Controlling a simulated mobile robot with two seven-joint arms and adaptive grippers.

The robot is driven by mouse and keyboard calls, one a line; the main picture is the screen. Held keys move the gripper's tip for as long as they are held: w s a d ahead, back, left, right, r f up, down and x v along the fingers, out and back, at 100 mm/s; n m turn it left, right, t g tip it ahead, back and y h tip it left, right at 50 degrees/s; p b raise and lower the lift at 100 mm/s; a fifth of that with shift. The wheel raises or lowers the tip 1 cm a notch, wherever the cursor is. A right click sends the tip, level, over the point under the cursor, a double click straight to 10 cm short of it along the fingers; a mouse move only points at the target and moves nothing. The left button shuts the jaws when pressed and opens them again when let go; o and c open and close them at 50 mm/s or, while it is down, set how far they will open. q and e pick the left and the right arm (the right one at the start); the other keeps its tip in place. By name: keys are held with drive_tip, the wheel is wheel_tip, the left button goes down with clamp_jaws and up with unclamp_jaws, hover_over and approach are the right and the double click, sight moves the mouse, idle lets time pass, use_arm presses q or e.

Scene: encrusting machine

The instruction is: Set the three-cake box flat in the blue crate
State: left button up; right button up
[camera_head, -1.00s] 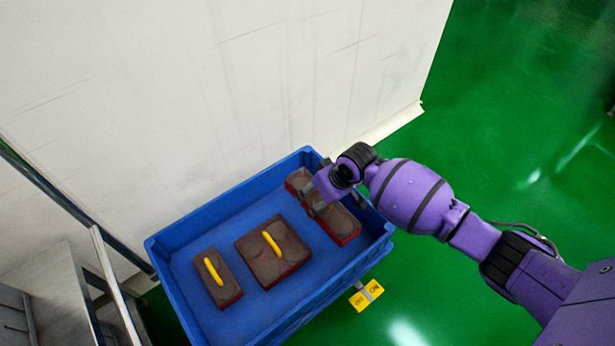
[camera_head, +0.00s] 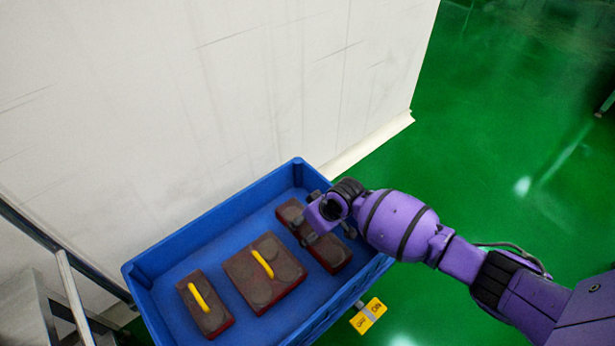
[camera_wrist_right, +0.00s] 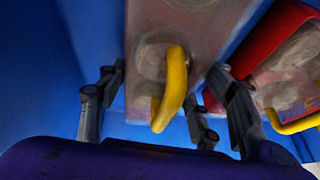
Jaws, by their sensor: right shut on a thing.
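The long, narrow brown three-cake box (camera_head: 332,256) with red sides is at the right end inside the blue crate (camera_head: 220,214). My right gripper (camera_head: 318,232) is over its middle and shut on it, hiding part of the top. In the right wrist view the box's yellow handle (camera_wrist_right: 173,88) stands between the dark fingers, and its brown top (camera_wrist_right: 205,40) stretches away. The box looks roughly level; I cannot tell whether it touches the crate floor. My left gripper is not in view.
A wider box (camera_head: 277,270) with a yellow handle lies in the crate's middle, and a narrow one (camera_head: 212,315) lies left of it. A white wall (camera_head: 200,90) rises behind the crate. A yellow tag (camera_head: 369,315) shows at the crate's right front. Green floor is open at right.

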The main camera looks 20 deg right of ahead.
drive_tip(key=o, duration=1.5)
drive_tip(key=shift+w, duration=0.1)
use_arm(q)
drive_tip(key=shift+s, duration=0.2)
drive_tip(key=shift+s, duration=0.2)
use_arm(e)
drive_tip(key=p+v, duration=0.5)
drive_tip(key=v, duration=0.6)
drive_tip(key=shift+r+p, duration=0.15)
drive_tip(key=shift+p, duration=0.15)
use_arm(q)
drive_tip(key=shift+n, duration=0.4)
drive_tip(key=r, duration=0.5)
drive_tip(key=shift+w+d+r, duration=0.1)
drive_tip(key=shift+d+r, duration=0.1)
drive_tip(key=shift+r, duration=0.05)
use_arm(e)
drive_tip(key=shift+s+d+r, duration=0.1)
drive_tip(key=shift+s+r, duration=0.15)
drive_tip(key=shift+r, duration=0.1)
drive_tip(key=shift+w, duration=0.1)
